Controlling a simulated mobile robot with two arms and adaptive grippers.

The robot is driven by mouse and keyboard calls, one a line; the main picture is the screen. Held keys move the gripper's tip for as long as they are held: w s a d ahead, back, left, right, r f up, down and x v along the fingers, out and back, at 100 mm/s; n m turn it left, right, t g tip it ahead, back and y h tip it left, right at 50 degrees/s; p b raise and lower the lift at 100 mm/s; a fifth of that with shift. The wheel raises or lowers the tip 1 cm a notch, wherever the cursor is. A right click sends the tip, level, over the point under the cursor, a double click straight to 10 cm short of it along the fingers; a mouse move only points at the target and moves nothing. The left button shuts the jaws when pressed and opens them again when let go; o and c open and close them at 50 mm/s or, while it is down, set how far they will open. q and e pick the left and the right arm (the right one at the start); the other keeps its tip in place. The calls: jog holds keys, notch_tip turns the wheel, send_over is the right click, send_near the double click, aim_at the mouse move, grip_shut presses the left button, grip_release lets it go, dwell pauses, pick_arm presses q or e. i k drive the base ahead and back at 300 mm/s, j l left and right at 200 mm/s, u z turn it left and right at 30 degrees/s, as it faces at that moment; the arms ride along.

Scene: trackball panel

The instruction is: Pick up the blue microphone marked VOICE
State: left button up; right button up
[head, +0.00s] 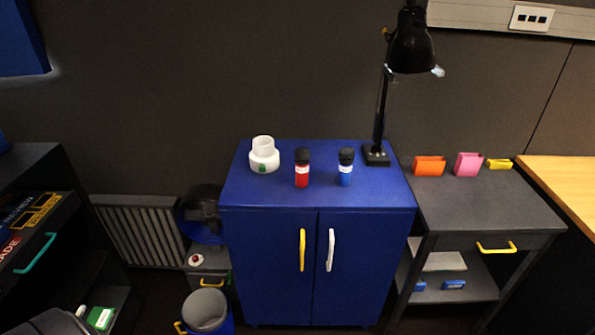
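A blue microphone (346,168) with a black head and a white label stands upright on top of the blue cabinet (250,195). The label's text is too small to read. A red microphone (302,169) of the same shape, also with a black head and white label, stands upright to its left, with a gap between them. Neither of my grippers is in the head view, and nothing touches the blue microphone.
A white round device (263,156) stands left of the microphones. A black desk lamp (377,150) stands behind right of the blue one. A dark side table (490,205) with small coloured holders is at right. A bin (207,312) stands on the floor.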

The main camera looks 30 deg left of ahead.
aim_at(346, 154)
jog(key=u, duration=0.55)
jog(key=i+l+u, duration=0.2)
jog(key=l+u, duration=0.25)
